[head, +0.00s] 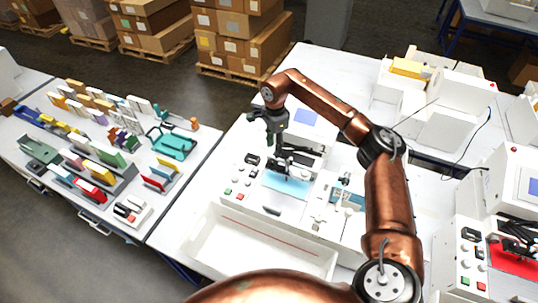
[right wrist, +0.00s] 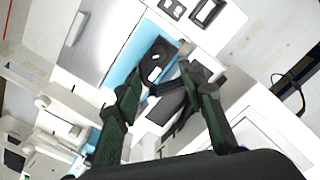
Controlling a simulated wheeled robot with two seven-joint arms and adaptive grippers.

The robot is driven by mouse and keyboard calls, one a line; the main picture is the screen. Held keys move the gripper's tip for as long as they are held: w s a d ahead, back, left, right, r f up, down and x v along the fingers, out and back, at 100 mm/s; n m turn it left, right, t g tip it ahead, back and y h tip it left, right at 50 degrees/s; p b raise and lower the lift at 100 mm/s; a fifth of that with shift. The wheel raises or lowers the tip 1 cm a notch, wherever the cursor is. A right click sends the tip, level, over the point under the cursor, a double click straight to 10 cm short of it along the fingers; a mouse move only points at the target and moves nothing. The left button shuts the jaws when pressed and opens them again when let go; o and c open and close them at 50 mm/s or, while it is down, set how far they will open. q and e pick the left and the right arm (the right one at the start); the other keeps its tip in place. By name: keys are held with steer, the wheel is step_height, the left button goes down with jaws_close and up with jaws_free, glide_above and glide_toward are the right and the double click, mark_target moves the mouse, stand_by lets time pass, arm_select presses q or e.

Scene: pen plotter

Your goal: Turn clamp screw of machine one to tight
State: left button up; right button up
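A pen plotter (head: 308,160) with a light blue sheet (head: 286,184) and a black pen carriage (head: 293,162) stands in the middle of the white table. The sheet (right wrist: 122,58) and a black block with pale holes (right wrist: 155,62) also show in the right wrist view. My right gripper (head: 270,134) is over the back left part of this plotter. In the right wrist view its two dark green fingers (right wrist: 158,80) are apart, with nothing held between them. I cannot make out the clamp screw or any machine number. My left gripper is not in view.
A second machine with a red sheet (head: 515,262) stands at the right edge. A white open bin (head: 225,226) lies in front of the plotter. A side table on the left holds a teal frame (head: 174,143) and several coloured books. Cartons (head: 240,40) stand behind.

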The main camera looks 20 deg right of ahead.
mark_target(272, 160)
steer(key=f, duration=0.3)
steer(key=f+p, duration=0.1)
steer(key=f, duration=0.1)
steer(key=shift+w+a+f, duration=0.2)
steer(key=shift+a+f, duration=0.05)
steer(key=shift+a, duration=0.15)
steer(key=shift+f, duration=0.9)
steer(key=shift+d, duration=0.1)
jaws_close()
